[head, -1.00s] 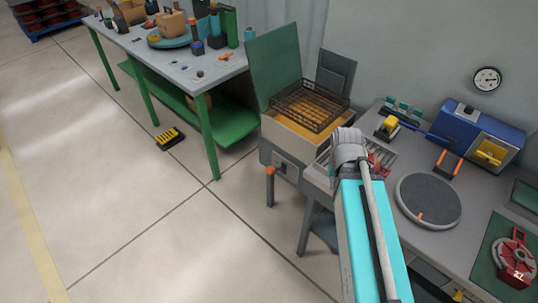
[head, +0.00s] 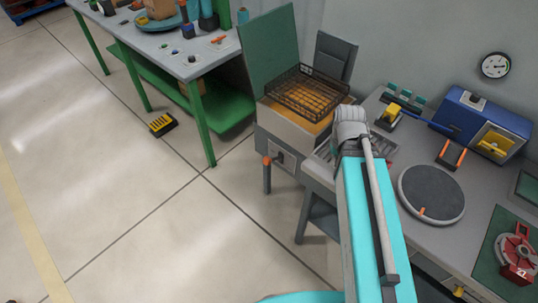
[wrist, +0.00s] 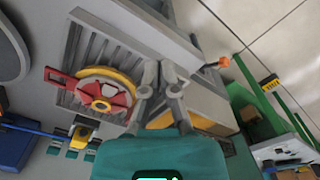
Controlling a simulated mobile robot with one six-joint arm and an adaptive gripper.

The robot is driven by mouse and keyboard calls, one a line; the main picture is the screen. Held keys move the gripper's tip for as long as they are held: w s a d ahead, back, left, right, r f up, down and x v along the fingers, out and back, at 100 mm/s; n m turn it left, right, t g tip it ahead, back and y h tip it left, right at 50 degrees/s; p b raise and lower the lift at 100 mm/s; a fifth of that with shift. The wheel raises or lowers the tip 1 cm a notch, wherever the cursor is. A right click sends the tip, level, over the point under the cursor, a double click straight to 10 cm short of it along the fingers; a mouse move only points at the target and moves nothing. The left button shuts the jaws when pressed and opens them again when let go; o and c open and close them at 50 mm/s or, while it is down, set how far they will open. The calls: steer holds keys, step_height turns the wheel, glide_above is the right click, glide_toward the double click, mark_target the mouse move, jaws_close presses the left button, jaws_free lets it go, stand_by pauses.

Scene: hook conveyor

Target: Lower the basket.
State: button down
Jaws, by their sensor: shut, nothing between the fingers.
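The dark wire basket (head: 307,92) sits level over the amber-topped tank (head: 285,122) in the head view. My gripper (wrist: 160,72) is shut and empty in the wrist view. Its tips are left of the knob and apart from it in that picture. In the head view my arm hides the gripper. I cannot make out the basket in the wrist view.
A red and yellow wheel-like part (wrist: 100,92) lies on a ribbed grey tray (wrist: 122,48) beside my gripper. A grey round plate (head: 432,193) and a blue machine (head: 485,122) are on the right bench.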

steer(key=w+a+f+m+b, duration=0.2)
steer(key=w+a+f+b, duration=0.3)
steer(key=w+a, duration=0.2)
steer(key=w+a+f+m+b, duration=0.3)
steer(key=w+a+f+b, duration=0.3)
steer(key=w, duration=0.5)
steer(key=w+a+f+m+b, duration=0.2)
steer(key=w+a+f+b, duration=0.4)
steer(key=w+a, duration=0.2)
steer(key=shift+w+m, duration=0.3)
steer(key=shift+w, duration=0.25)
steer(key=shift+f, duration=0.2)
step_height(320, 180, down, 10)
steer(key=b, duration=1)
steer(key=shift+w, duration=0.1)
steer(key=shift+s+a+f+b, duration=0.35)
steer(key=shift+s+f+b, duration=0.1)
steer(key=shift+f+b, duration=0.35)
steer(key=shift+s+a+f+b, duration=0.3)
steer(key=shift+s+f+b, duration=0.15)
steer(key=shift+f+b, duration=0.35)
steer(key=shift+r, duration=0.1)
steer(key=shift+d, duration=0.2)
steer(key=shift+a, duration=0.15)
